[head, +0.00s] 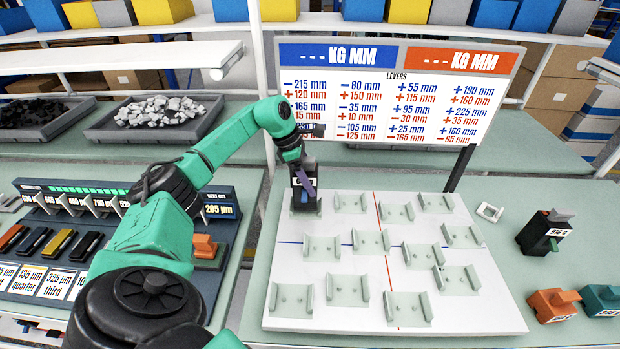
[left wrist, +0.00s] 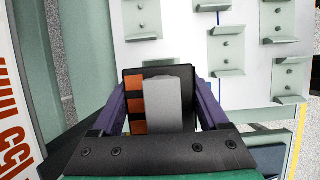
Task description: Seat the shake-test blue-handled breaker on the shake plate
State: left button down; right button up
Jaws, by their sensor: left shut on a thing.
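My left gripper (head: 304,186) is over the back left corner of the white shake plate (head: 284,262), its purple fingers shut on a dark breaker (head: 305,204). In the left wrist view the breaker (left wrist: 133,90) is black with orange strips on one side and a grey block on top, between the two fingers (left wrist: 163,102). I see no blue handle on it; that part may be hidden. The breaker looks upright at the back left holder, which it mostly covers. I cannot tell whether it touches the holder. My right gripper is not in view.
Several empty pale green holders (head: 322,248) stand on the plate. A black breaker with a green handle (head: 545,232), an orange one (head: 553,305) and a teal one (head: 601,299) stand to the right. A lever sign (head: 395,95) rises behind the plate.

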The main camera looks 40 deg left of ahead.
pick_arm(q)
jog(key=shift+f+b, duration=0.95)
jog(key=shift+f, duration=0.4)
jog(key=shift+c, duration=0.6)
grip_release()
jog(key=shift+o, duration=0.6)
jog(key=shift+s, duration=0.1)
jog(key=shift+a+r, duration=0.15)
jog(key=shift+r, duration=0.2)
jog(key=b+v, duration=0.1)
jog(key=v, duration=1.3)
jog(key=shift+b, duration=0.3)
jog(key=shift+f, duration=0.1)
